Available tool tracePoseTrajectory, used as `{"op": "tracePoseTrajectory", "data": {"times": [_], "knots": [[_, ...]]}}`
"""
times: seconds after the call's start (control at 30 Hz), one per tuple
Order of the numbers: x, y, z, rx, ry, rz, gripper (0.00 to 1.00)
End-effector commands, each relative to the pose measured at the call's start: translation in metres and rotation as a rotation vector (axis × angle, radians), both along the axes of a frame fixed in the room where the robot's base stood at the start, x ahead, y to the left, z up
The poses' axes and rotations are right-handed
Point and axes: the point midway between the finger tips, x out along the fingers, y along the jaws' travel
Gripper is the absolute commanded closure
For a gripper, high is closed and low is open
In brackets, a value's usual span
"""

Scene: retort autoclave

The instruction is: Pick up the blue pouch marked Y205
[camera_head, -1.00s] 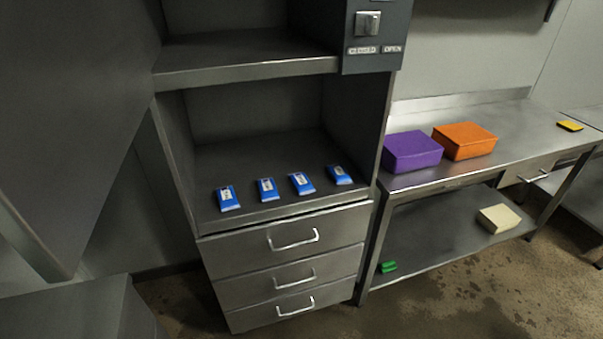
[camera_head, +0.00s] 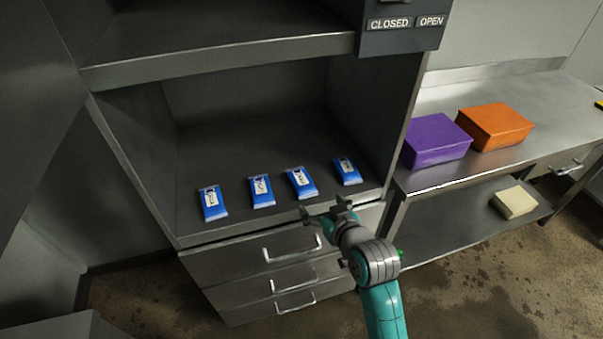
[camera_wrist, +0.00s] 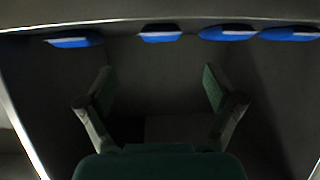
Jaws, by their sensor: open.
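A row of several blue pouches with white labels lies on the dark lower shelf of the cabinet. In the head view they are the leftmost pouch (camera_head: 212,203), a second pouch (camera_head: 261,191), a third pouch (camera_head: 301,183) and the rightmost pouch (camera_head: 347,171). The label print is too small to read, so I cannot tell which is Y205. My gripper (camera_head: 326,208) is open and empty at the shelf's front edge, near the two right pouches. In the wrist view my gripper (camera_wrist: 157,78) has its fingers spread, and blue pouches (camera_wrist: 160,34) show along the top.
An upper shelf (camera_head: 215,53) overhangs the pouches, with side walls left and right. Drawers with handles (camera_head: 291,248) lie below. A purple box (camera_head: 434,142) and an orange box (camera_head: 496,126) stand on the steel table at right; a cream block (camera_head: 514,202) lies underneath.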

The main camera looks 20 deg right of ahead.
Motion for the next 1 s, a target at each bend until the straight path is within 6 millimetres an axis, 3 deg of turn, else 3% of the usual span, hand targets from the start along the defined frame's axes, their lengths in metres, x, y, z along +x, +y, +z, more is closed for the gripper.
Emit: {"op": "tracePoseTrajectory", "data": {"times": [0.3, 0.57, 1.0], "knots": [[0.039, 0.003, -0.015, -0.001, 0.001, 0.000, 0.08], [0.055, 0.005, -0.022, -0.001, 0.000, 0.000, 0.08], [0.099, 0.010, -0.040, -0.001, 0.001, 0.000, 0.08]]}}
